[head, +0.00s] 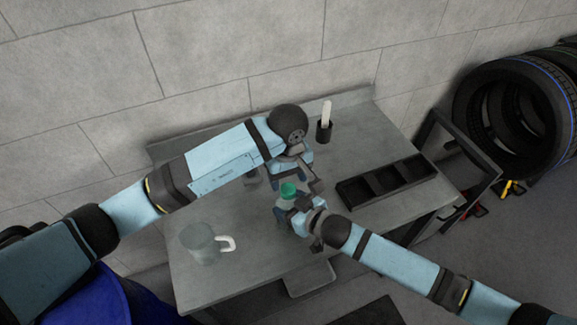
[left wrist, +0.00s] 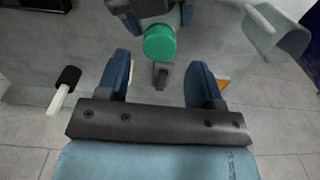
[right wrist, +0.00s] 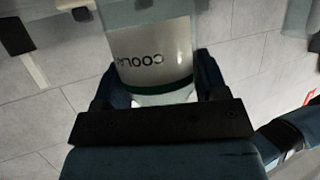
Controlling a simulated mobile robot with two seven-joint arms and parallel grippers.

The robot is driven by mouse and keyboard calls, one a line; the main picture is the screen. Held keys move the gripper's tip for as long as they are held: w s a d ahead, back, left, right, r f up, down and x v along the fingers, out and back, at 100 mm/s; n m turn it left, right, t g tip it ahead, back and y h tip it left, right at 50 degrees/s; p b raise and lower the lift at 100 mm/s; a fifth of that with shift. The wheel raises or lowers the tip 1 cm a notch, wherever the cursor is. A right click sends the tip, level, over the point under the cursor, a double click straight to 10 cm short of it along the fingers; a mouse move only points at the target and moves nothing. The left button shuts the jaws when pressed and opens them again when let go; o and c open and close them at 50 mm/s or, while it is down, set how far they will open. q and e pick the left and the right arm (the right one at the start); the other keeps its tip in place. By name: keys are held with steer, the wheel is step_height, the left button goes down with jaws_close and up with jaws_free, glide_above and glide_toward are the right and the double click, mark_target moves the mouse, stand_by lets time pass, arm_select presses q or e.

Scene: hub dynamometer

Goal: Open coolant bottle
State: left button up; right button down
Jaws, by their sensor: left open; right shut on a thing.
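The coolant bottle has a green cap (head: 288,189), near the middle of the grey table in the head view. Its pale body (right wrist: 155,50) shows in the right wrist view with a label reading "COOLA", the rest out of sight. My right gripper (right wrist: 160,75) is shut on the bottle's body, one finger on each side. My left gripper (left wrist: 160,62) is open above the cap. In the left wrist view the green cap (left wrist: 159,41) lies about midway between the fingers, slightly beyond their tips, with clear gaps on both sides.
A translucent pitcher (head: 198,240) with a white handle stands at the table's front left. A black compartment tray (head: 362,202) lies at right. A black cup (head: 324,132) holding a white-handled thing stands at the back. Tyres (head: 520,105) are beyond the table.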

mark_target(288, 188)
arm_select(q)
steer(key=shift+f, duration=2)
steer(key=c, duration=1)
steer(key=shift+o, duration=0.2)
steer(key=shift+r+n, duration=0.15)
steer(key=shift+n, duration=0.65)
steer(key=n, duration=0.5)
